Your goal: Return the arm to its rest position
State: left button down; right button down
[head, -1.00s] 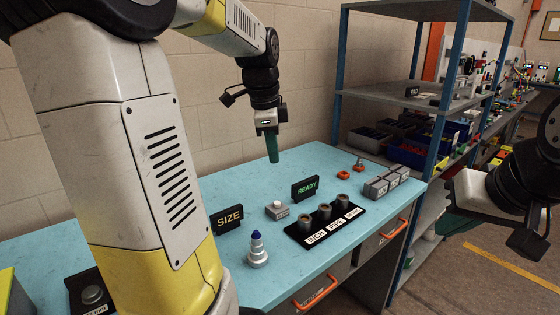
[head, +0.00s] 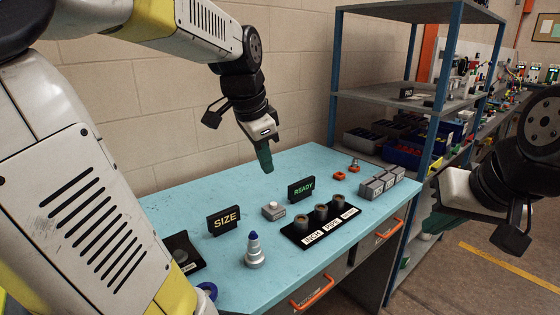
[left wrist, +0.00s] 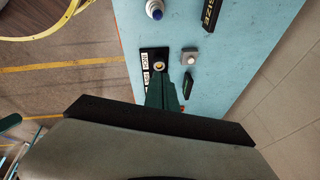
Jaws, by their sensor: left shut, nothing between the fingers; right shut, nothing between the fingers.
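My left gripper (head: 265,160) hangs above the back of the blue bench, tilted, its green fingers shut and empty. Its fingers also show in the left wrist view (left wrist: 163,95), in front of the bench top. My right gripper (head: 432,222) is at the right edge of the head view, beside the bench, with its green fingers shut and partly hidden by its own white body. Neither gripper touches anything that I can see.
The blue bench (head: 160,207) carries a SIZE sign (head: 224,220), a READY sign (head: 301,189), a button box (head: 273,211), a black holder (head: 300,238), a blue-tipped fitting (head: 254,250) and grey blocks (head: 377,186). A shelf rack (head: 334,75) stands behind at right.

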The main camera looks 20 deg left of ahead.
pick_arm(q)
jog(key=s+d+f+n+t, duration=0.1)
jog(key=s+d+n, duration=0.1)
jog(key=s+n, duration=0.2)
jog(key=s+d+f+n+t+h, duration=0.1)
jog(key=s+d+n, duration=0.1)
jog(key=s+n, duration=0.3)
jog(key=shift+s+d+f, duration=0.25)
jog(key=shift+s+f, duration=0.05)
jog(key=shift+s, duration=0.55)
